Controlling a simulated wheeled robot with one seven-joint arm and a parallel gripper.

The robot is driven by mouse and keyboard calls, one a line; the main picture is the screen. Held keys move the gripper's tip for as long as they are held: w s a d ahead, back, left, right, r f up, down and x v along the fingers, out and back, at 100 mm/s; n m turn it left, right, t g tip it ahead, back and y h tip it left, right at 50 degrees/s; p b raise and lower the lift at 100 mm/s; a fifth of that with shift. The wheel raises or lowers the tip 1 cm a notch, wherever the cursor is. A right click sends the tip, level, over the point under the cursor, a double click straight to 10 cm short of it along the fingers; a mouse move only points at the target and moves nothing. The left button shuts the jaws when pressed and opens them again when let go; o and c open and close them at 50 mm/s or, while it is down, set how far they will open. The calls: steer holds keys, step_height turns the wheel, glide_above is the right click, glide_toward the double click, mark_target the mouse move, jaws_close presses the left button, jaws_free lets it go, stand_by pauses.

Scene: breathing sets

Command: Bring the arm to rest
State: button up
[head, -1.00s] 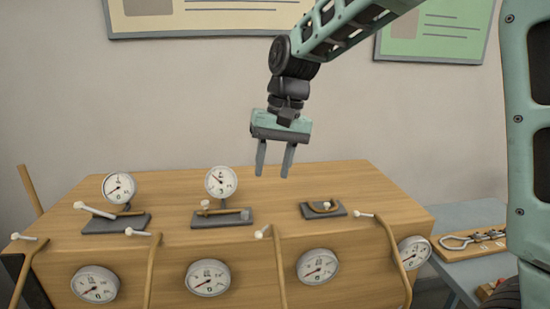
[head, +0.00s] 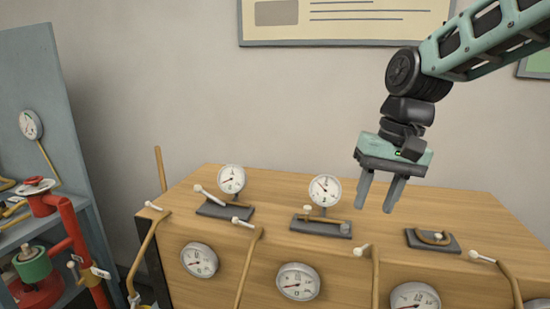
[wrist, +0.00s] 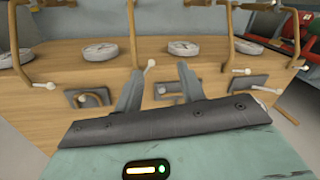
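My gripper (head: 381,190) hangs fingers-down in front of the wall, above the wooden cabinet (head: 280,190). Its two fingers are apart with nothing between them. In the wrist view, my gripper (wrist: 158,85) also shows spread fingers, with the cabinet front beyond them. In the head view, my arm reaches in from the upper right. I cannot tell whether the fingertips touch anything, but they appear clear of the cabinet top.
A shelf rack with red piping (head: 72,235) stands at left.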

steer(key=s+a+f+n, duration=0.2)
steer(key=s+f, duration=0.1)
steer(key=s, duration=0.4)
steer(key=s+a+f+n+h, duration=0.1)
steer(key=s+a+f+n, duration=0.1)
steer(key=s, duration=0.5)
steer(key=s+a+f+n, duration=0.2)
steer(key=s+f+n, duration=0.2)
steer(key=s, duration=0.3)
steer(key=shift+s+f, duration=0.3)
steer(key=shift+f, duration=0.5)
